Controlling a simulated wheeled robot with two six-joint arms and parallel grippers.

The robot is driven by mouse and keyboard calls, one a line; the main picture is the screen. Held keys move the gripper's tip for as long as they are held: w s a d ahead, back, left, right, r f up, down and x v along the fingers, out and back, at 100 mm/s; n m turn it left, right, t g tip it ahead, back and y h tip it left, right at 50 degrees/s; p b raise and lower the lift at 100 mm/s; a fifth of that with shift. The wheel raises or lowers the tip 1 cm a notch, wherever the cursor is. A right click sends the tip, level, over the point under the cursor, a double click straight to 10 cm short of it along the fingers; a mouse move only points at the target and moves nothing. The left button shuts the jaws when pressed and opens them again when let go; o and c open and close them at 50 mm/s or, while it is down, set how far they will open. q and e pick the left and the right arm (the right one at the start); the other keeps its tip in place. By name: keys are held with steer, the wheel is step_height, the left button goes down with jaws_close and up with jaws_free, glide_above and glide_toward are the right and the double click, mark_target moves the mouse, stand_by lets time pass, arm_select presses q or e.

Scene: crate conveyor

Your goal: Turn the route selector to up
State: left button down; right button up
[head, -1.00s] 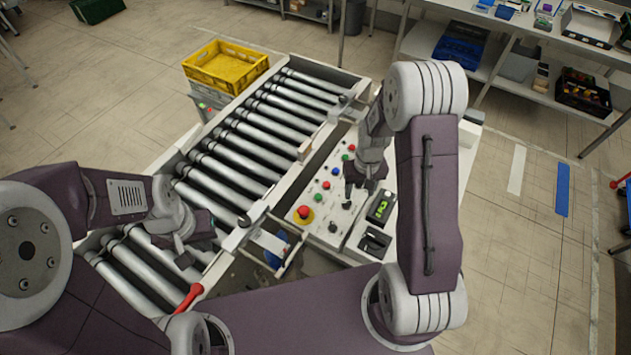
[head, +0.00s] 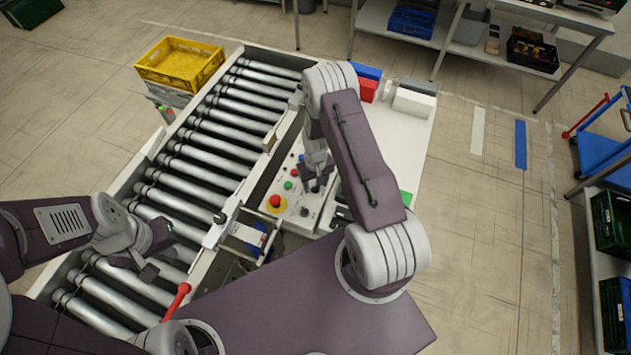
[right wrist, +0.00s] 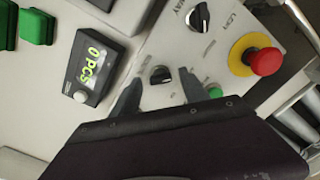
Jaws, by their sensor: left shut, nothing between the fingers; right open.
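The control panel (head: 291,207) carries two black rotary knobs. The larger knob (right wrist: 199,17) has a pale pointer line and partly readable lettering around it; it also shows in the head view (head: 305,211). The smaller knob (right wrist: 160,75) lies between my right fingertips in the right wrist view, with no clear contact. I cannot read which one is the route selector. My right gripper (head: 316,184) is open over the panel. My left gripper (head: 146,267) is shut and empty above the conveyor rollers, far from the knobs.
A red emergency button on a yellow ring (right wrist: 264,61) sits beside the larger knob. A green button (right wrist: 215,91) is close to the right finger. The roller conveyor (head: 202,155) and yellow crate (head: 180,63) are left of the panel.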

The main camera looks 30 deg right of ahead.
steer(key=shift+a, duration=0.1)
jaws_close()
